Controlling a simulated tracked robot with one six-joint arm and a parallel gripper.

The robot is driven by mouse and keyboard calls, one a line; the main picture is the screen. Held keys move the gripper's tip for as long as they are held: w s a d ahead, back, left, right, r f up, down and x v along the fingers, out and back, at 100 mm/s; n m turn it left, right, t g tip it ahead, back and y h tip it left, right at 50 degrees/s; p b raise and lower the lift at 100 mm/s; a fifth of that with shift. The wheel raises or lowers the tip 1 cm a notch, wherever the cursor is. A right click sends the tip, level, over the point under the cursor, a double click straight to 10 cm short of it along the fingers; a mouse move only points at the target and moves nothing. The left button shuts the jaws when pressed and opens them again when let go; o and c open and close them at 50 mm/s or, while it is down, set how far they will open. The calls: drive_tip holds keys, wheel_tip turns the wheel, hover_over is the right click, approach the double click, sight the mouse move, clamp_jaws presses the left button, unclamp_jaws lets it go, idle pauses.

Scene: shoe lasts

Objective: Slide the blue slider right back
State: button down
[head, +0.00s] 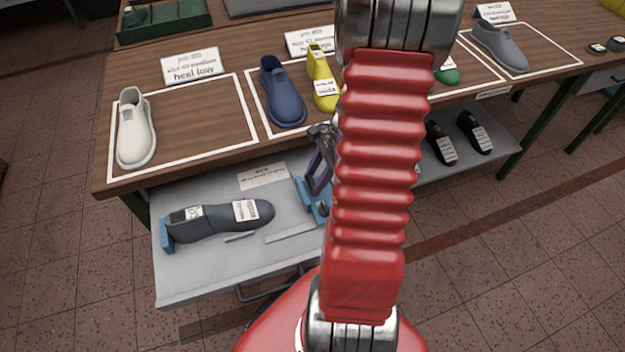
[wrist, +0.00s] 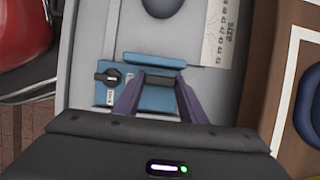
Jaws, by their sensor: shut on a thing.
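The blue slider (head: 306,202) is on the right side of the open grey drawer (head: 225,281), partly hidden by my arm. In the wrist view the slider (wrist: 155,61) shows a raised crosswise bar, a flat blue plate and a small black knob (wrist: 108,78) on its left.
A blue end stop (head: 166,236) stands at the last's heel end. A white printed card (head: 262,176) lies at the drawer's back. The wooden table (head: 205,103) above holds white, blue and yellow lasts. Its front edge runs close behind my gripper.

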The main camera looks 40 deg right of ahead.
drive_tip(key=shift+s+d, duration=0.1)
drive_tip(key=shift+d, duration=0.15)
drive_tip(key=c, duration=1.5)
unclamp_jaws()
drive_tip(key=shift+c, duration=0.2)
drive_tip(key=o, duration=0.4)
drive_tip(key=v, duration=1.3)
drive_tip(key=shift+r, duration=0.4)
